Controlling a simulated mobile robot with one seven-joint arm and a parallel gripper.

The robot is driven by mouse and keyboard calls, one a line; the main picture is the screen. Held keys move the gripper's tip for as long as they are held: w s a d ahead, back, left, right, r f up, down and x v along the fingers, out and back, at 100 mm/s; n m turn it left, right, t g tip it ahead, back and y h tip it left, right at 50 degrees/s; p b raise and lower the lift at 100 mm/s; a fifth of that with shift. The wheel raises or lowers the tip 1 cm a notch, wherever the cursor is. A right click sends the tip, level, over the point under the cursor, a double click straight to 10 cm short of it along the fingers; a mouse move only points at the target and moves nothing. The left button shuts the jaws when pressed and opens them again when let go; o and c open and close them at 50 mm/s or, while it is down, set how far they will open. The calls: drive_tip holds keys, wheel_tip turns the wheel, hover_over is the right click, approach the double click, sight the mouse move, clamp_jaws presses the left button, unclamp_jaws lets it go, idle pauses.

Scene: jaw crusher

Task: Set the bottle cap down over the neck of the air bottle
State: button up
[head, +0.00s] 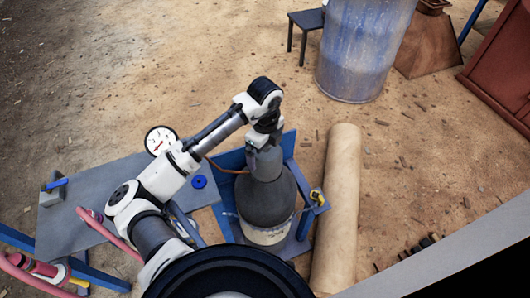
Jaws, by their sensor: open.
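The air bottle (266,205) is a dark grey, round-shouldered cylinder with a pale, worn lower band. It stands upright in a blue stand, right of the middle in the head view. A lighter grey, narrow cylinder (265,164) sits at its top and looks like the bottle cap over the neck. Whether it is fully seated I cannot tell. My gripper (259,142) is directly above and around the top of this cylinder, pointing down, and open. Its fingers are small and partly hidden by my wrist. The neck itself is hidden.
The blue stand (231,160) surrounds the bottle. A grey table (110,190) at left carries a blue ring (199,182); a round white gauge (160,140) is at its far edge. A tan roll (338,205) lies close on the right. A blue drum (362,50) stands behind; open sandy ground lies between.

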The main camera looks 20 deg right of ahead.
wheel_tip(320, 180, up, 12)
drive_tip(key=shift+f+b, duration=0.15)
drive_tip(key=shift+b, duration=0.25)
idle(0.3)
